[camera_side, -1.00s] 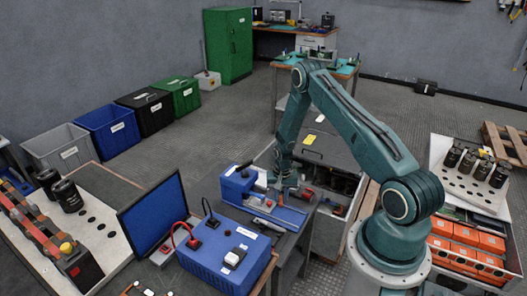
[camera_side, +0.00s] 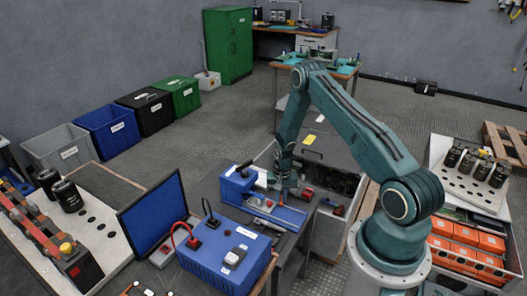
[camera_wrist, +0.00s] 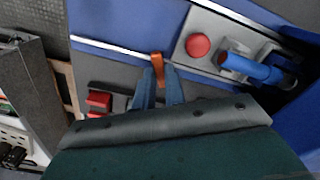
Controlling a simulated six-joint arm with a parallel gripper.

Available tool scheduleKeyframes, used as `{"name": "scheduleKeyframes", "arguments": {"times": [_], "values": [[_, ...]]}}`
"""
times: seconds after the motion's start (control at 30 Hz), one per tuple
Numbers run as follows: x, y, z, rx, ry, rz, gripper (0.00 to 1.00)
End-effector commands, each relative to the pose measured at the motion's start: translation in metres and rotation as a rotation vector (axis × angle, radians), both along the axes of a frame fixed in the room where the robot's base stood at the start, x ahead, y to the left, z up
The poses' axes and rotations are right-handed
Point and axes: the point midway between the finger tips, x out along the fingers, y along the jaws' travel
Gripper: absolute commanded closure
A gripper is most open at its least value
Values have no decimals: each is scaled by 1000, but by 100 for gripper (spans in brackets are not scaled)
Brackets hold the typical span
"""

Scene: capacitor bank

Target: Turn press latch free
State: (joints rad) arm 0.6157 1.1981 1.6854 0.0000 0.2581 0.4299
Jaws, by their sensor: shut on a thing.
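The press (camera_side: 236,186) is a blue machine on a dark bench, with a flat blue bed stretching right from it. In the wrist view, a small orange-brown latch (camera_wrist: 158,64) stands between the blue fingertips of my gripper (camera_wrist: 159,80). My gripper is shut on the latch, and its lower end is partly hidden by the fingers. In the side view my gripper (camera_side: 287,189) is low over the press bed, too small there to show the latch clearly. A red round button (camera_wrist: 198,46) and a blue handle (camera_wrist: 250,68) on a grey bracket lie right of the latch.
A blue power box (camera_side: 226,252) with red and black leads stands in front of the press. A red block (camera_wrist: 98,102) sits left of my fingers in the wrist view.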

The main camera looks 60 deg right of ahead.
Motion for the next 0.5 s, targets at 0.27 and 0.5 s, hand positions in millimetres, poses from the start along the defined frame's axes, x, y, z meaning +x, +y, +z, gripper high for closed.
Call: {"name": "scheduleKeyframes", "arguments": {"times": [0.27, 0.5], "values": [[0, 0, 0, 0, 0, 48, 100], [0, 0, 0, 0, 0, 224, 100]]}}
